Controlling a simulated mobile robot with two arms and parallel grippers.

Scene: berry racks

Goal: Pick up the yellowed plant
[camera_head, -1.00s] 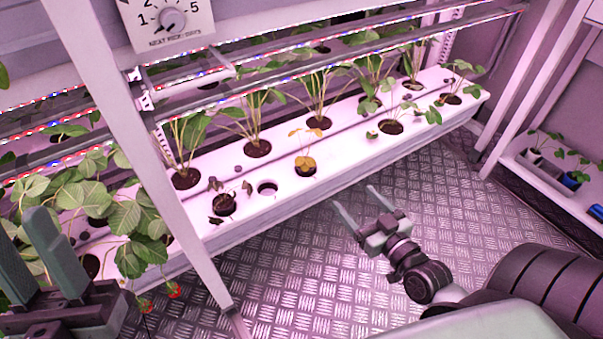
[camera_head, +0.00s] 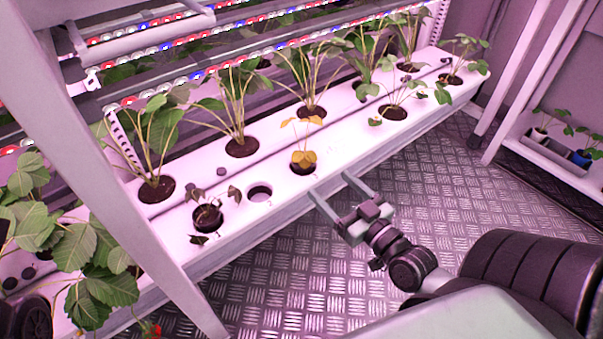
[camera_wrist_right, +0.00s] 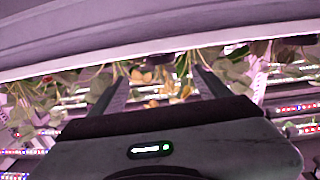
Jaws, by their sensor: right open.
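The yellowed plant (camera_head: 304,157) has small orange-yellow leaves and stands in a hole near the front edge of the white rack tray (camera_head: 222,226). My right gripper (camera_head: 329,183) is open and empty. Its fingers point at the tray's front edge, just in front and to the right of the plant, apart from it. In the right wrist view, the yellowed leaves (camera_wrist_right: 143,77) show between the two spread fingers (camera_wrist_right: 161,82). The fingers of my left gripper are not in view.
A dark wilted plant (camera_head: 207,216) and an empty hole (camera_head: 259,193) lie left of the yellowed plant. Tall green plants (camera_head: 238,110) stand behind it under light bars. A white post (camera_head: 120,180) rises at left. The metal floor in front is clear.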

